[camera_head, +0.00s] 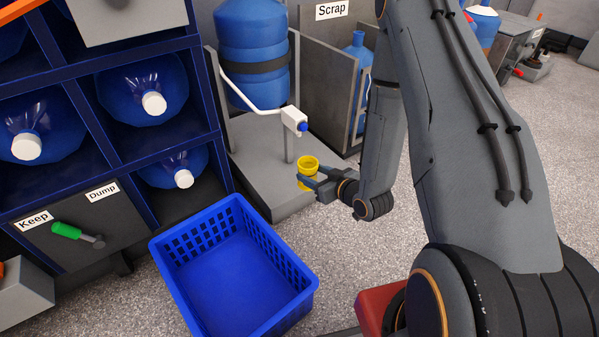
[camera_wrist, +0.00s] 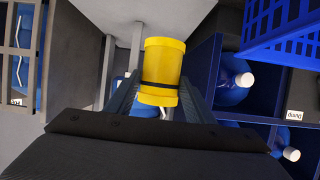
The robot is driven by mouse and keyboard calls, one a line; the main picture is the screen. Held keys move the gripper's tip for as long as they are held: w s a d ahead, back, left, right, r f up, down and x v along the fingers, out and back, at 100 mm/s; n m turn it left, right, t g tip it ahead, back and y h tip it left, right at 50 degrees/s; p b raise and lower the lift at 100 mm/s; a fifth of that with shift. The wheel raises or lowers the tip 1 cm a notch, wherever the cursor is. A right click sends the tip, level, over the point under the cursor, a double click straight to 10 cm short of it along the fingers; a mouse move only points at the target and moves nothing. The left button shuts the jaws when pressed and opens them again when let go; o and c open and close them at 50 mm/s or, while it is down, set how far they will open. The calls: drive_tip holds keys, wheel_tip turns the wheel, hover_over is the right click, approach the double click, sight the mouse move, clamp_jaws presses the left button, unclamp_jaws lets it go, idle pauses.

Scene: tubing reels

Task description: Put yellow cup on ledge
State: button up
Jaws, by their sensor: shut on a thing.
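A yellow cup (camera_head: 308,164) is between the fingers of my gripper (camera_head: 312,182), which is shut on it, in front of the grey stand in the head view. In the wrist view the yellow cup (camera_wrist: 162,72) fills the space between the two fingers of my gripper (camera_wrist: 160,95), with a dark band across it. The grey stand (camera_head: 255,150) has a flat ledge under the blue barrel (camera_head: 253,50). The cup is near the stand's right side, below the white tap (camera_head: 293,118). I cannot tell whether the cup touches the stand.
A blue crate (camera_head: 235,265) stands on the floor at front centre, empty. A blue rack with several water bottles (camera_head: 153,104) is at the left, above a "Keep" and "Dump" panel (camera_head: 70,225). Speckled floor (camera_head: 345,265) is free below my gripper.

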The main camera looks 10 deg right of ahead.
wheel_tip(320, 180, down, 9)
drive_tip(key=w+m+h, duration=0.2)
drive_tip(key=m+h, duration=0.2)
drive_tip(key=shift+t+h, duration=0.4)
drive_tip(key=shift+h, duration=0.1)
drive_tip(key=r+b+x, duration=0.1)
drive_tip(key=b+x, duration=0.1)
drive_tip(key=x, duration=0.4)
drive_tip(key=w+r+b+x, duration=0.1)
drive_tip(key=b+x, duration=0.2)
drive_tip(key=x, duration=0.3)
drive_tip(key=r+b+x, duration=0.1)
drive_tip(key=b+x, duration=0.2)
drive_tip(key=x, duration=0.2)
drive_tip(key=shift+w+d+f, duration=0.1)
drive_tip(key=shift+w+d, duration=0.2)
drive_tip(key=shift+w, duration=0.25)
drive_tip(key=shift+f+b, duration=0.25)
drive_tip(key=shift+b, duration=0.1)
drive_tip(key=shift+f, duration=0.2)
drive_tip(key=o, duration=1.1)
drive_tip(key=shift+c, duration=0.2)
drive_tip(key=shift+r, duration=0.1)
